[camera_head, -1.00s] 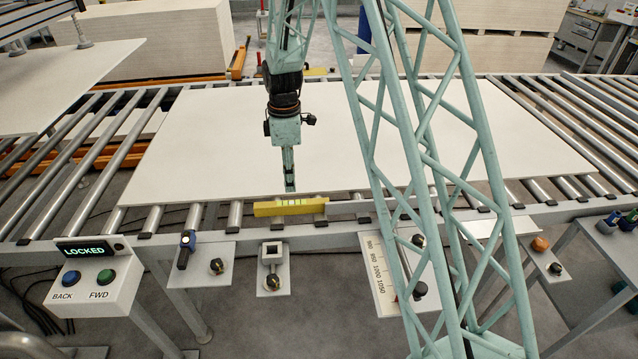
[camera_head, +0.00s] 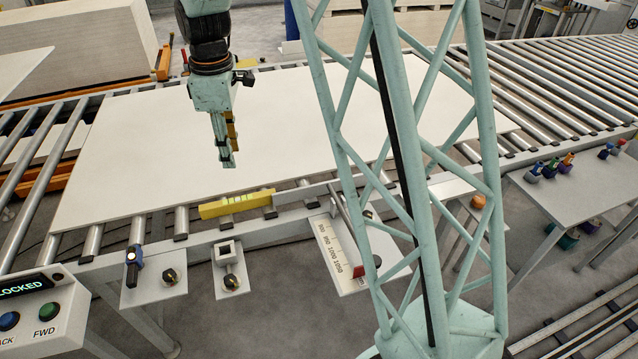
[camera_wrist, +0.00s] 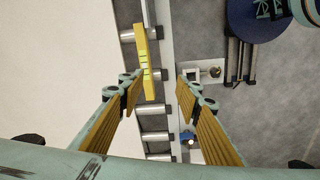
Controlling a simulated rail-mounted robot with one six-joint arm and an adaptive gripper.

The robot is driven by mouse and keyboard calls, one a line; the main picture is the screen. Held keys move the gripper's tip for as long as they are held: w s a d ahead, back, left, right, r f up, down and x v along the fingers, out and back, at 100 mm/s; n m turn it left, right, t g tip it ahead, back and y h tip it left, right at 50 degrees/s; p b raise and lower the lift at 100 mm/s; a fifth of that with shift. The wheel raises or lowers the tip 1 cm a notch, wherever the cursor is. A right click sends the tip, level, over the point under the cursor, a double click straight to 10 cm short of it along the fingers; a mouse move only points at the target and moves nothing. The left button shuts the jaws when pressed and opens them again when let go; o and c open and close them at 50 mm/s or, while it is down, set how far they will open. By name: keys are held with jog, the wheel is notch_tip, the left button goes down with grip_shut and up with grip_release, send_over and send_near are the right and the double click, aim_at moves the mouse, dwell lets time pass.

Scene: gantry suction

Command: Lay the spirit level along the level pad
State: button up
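The yellow spirit level (camera_head: 237,203) with a pale green vial window lies along the front edge of the white board, over the roller ends. It also shows in the wrist view (camera_wrist: 145,62), upper centre. My gripper (camera_head: 227,162) points down above the board, behind the level and apart from it. I cannot tell for certain which surface is the level pad. A bare pale plate (camera_head: 452,187) at the front rail, partly behind my lattice structure, may be it.
The large white board (camera_head: 130,150) covers the rollers. Along the front rail are a plate with a blue-black tool (camera_head: 133,262), a square-socket bracket (camera_head: 229,262), a scale plate (camera_head: 335,258) and a control box (camera_head: 40,318). A side table (camera_head: 570,190) holds small coloured items.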

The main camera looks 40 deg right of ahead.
jog(key=s+a+r+m+t, duration=0.15)
jog(key=s+r+m, duration=0.45)
jog(key=s+r, duration=1.3)
jog(key=s+r+m+t, duration=0.1)
jog(key=s+m, duration=0.4)
jog(key=s, duration=1.8)
jog(key=shift+s+a+r+m, duration=0.15)
jog(key=shift+s+r+m, duration=0.15)
jog(key=shift+s, duration=0.05)
jog(key=shift+o, duration=0.5)
jog(key=shift+t, duration=0.25)
